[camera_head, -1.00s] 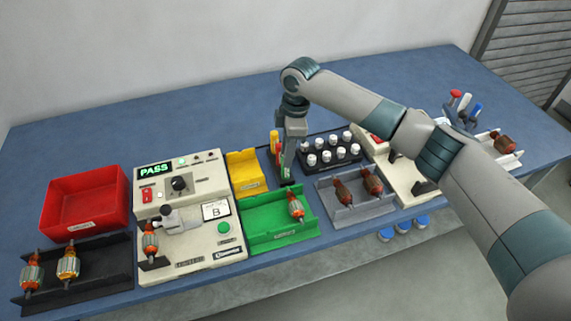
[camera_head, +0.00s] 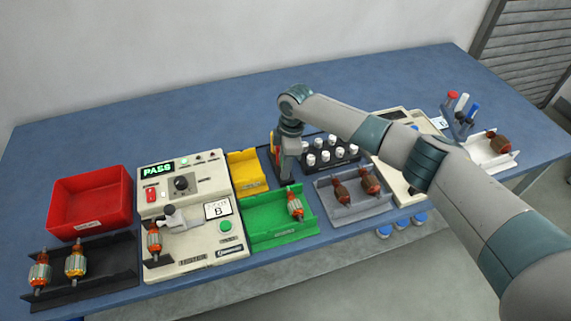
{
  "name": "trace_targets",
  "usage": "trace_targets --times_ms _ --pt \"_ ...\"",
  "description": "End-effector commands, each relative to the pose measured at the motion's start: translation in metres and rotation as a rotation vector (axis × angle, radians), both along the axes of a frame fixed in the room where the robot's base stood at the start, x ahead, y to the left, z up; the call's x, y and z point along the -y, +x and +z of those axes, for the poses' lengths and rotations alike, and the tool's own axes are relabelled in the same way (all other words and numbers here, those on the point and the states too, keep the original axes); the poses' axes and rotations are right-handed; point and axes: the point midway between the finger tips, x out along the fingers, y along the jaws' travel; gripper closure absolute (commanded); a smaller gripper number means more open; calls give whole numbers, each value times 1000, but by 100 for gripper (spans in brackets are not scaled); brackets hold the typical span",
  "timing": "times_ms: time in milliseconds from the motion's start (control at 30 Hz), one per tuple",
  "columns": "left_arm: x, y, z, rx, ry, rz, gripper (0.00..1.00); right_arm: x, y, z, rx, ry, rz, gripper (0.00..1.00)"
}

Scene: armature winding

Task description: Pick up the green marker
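My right gripper (camera_head: 287,177) points down at a dark marker holder (camera_head: 265,160), just behind the green tray. The fingers are small and partly merged with the holder, so their gap does not show. A yellow-orange marker (camera_head: 274,142) stands upright in the holder just left of the gripper. I cannot make out the green marker; the gripper covers that part of the holder. My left gripper is out of view.
A black rack of white-capped bottles (camera_head: 341,153) stands right of the gripper. The yellow bin (camera_head: 247,185), green tray (camera_head: 261,235) and grey tray (camera_head: 338,211) lie close by. The tester (camera_head: 211,247) and red bin (camera_head: 125,205) are left. The table's back is clear.

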Motion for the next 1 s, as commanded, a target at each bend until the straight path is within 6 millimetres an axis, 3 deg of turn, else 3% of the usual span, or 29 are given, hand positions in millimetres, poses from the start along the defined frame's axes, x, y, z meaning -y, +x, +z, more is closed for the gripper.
trace_targets --times_ms 167,600,733,1000 --pt "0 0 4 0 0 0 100 -1 0 -11 0 0 -2 71" --pt "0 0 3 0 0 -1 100 -1 0 -12 0 0 -1 71" --pt "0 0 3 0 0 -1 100 -1 0 -12 0 0 -1 99" --pt "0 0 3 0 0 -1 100 -1 0 -12 0 0 -1 100"
